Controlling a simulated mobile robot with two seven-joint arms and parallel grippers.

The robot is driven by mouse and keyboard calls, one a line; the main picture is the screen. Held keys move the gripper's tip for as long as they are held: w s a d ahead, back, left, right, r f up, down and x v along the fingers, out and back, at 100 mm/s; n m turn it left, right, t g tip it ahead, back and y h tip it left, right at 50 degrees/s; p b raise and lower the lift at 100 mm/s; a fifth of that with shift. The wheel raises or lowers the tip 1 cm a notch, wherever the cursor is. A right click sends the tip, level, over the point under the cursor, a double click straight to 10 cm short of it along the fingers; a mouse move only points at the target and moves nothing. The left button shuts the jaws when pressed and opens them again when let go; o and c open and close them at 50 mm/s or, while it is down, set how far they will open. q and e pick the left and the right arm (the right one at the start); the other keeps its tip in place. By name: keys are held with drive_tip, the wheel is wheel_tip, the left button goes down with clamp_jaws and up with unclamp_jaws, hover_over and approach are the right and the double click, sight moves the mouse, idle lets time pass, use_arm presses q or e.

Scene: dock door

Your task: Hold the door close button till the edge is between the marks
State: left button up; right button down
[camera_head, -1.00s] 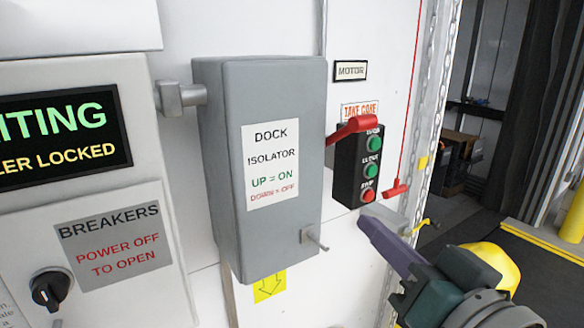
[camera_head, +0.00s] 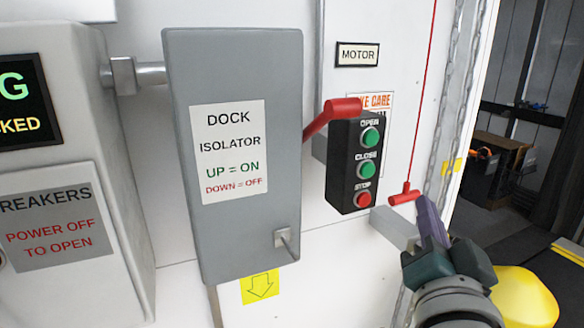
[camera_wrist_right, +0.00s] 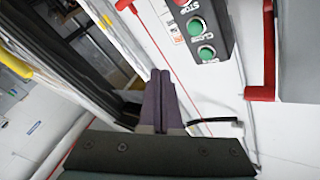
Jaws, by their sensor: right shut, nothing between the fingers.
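The black control box (camera_head: 354,165) hangs on the white wall with green OPEN (camera_head: 370,137), green CLOSE (camera_head: 366,170) and red STOP (camera_head: 363,199) buttons. My right gripper (camera_head: 427,208) is shut and empty, right of and below the box, apart from the buttons. Its purple fingers point up. In the right wrist view the shut fingers (camera_wrist_right: 160,76) are left of and below the CLOSE button (camera_wrist_right: 195,27). A yellow patch (camera_head: 458,164) shows on the door frame; I cannot tell if it is a mark. The door edge is not clear. My left gripper is not in view.
A red lever (camera_head: 330,114) juts out in front of the box's upper left. A red pull handle (camera_head: 405,195) hangs on a cord close to my right fingers. The grey isolator box (camera_head: 285,85) stands left of the controls. The dark dock opening is at the right.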

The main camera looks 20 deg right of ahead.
sight(368, 171)
drive_tip(key=w+b, duration=0.4)
drive_tip(key=w, duration=0.4)
drive_tip(key=shift+w+a, duration=0.3)
drive_tip(key=shift+w, duration=0.05)
idle(0.5)
idle(0.8)
idle(0.5)
drive_tip(key=shift+w, duration=0.4)
